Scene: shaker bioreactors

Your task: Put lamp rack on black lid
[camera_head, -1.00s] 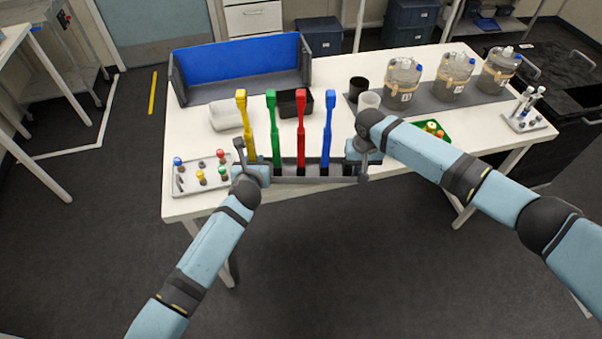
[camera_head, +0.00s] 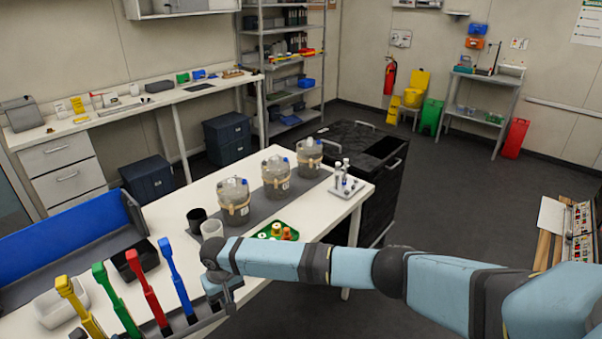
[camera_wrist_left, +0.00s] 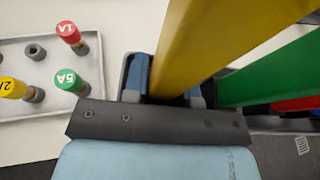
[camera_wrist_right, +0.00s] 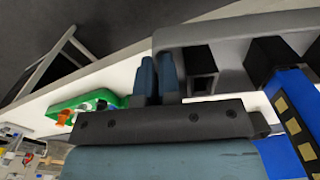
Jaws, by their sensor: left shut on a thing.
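The grey lamp rack (camera_head: 208,322) holds a yellow, a green, a red and a blue lamp upright at the table's near edge; its left part is outside the head view. In the right wrist view the rack's grey rim (camera_wrist_right: 225,38) shows. My left gripper (camera_wrist_left: 165,85) is outside the head view; it is shut on the rack's end beside the yellow lamp. My right gripper (camera_head: 222,290) is at the rack's other end; its fingers (camera_wrist_right: 158,78) are at the rim, grip unclear. A black chest with a lid-like top (camera_head: 345,140) stands beyond the table.
A green tray (camera_head: 277,231), a clear cup (camera_head: 211,228) and a black cup (camera_head: 196,215) stand near my right arm. Several jars stand on the grey mat (camera_head: 262,209). A small tube rack (camera_head: 350,189) sits by the table's far end. Floor right of the table is open.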

